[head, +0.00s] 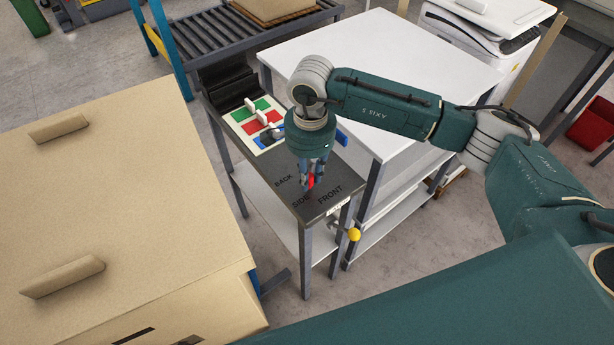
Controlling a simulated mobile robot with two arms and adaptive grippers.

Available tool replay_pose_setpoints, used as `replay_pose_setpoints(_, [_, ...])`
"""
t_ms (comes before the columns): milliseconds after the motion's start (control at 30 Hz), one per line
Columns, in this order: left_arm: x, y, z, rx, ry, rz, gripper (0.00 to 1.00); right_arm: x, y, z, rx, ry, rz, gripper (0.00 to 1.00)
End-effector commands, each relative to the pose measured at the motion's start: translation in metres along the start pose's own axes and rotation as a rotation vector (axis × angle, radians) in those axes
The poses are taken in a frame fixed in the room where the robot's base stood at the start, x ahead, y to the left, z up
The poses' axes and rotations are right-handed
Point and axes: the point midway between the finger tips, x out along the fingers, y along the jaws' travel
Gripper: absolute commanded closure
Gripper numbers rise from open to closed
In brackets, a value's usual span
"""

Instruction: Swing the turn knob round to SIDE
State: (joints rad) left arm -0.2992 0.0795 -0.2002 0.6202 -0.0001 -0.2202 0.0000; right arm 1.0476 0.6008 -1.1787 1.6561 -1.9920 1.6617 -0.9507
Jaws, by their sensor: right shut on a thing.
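The turn knob (311,181) shows as a small red piece on the dark top of a narrow stand (262,186). The labels BACK, SIDE and FRONT are printed around it. SIDE (300,203) lies just below and left of the red piece, FRONT (330,195) to its right, BACK (284,181) to its left. My right gripper (309,184) points down from above and is shut on the knob. Its fingers hide most of the knob, so I cannot tell exactly which label it points at. My left gripper is not in view.
A board with green, red and blue patches and light handles (257,121) sits behind the gripper. A yellow ball knob (354,234) sticks out at the stand's front. A white table (385,50) stands right, a beige cabinet (120,190) left, a roller conveyor (225,35) behind.

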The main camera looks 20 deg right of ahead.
Motion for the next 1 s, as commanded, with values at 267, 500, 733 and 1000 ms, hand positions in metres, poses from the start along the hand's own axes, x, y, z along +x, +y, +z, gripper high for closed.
replay_pose_setpoints(267, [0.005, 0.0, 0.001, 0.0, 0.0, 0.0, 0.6, 0.001, 0.004, -0.009, -0.014, 0.016, 0.008, 1.0])
replay_pose_setpoints(500, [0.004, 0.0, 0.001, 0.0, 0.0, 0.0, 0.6, 0.0, 0.004, -0.01, -0.013, 0.017, 0.008, 0.75])
replay_pose_setpoints(733, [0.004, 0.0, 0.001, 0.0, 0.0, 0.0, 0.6, 0.0, 0.004, -0.007, -0.017, 0.012, 0.007, 0.6])
replay_pose_setpoints(1000, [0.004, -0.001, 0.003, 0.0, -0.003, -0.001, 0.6, -0.01, 0.002, -0.006, -0.019, 0.009, 0.003, 0.6])
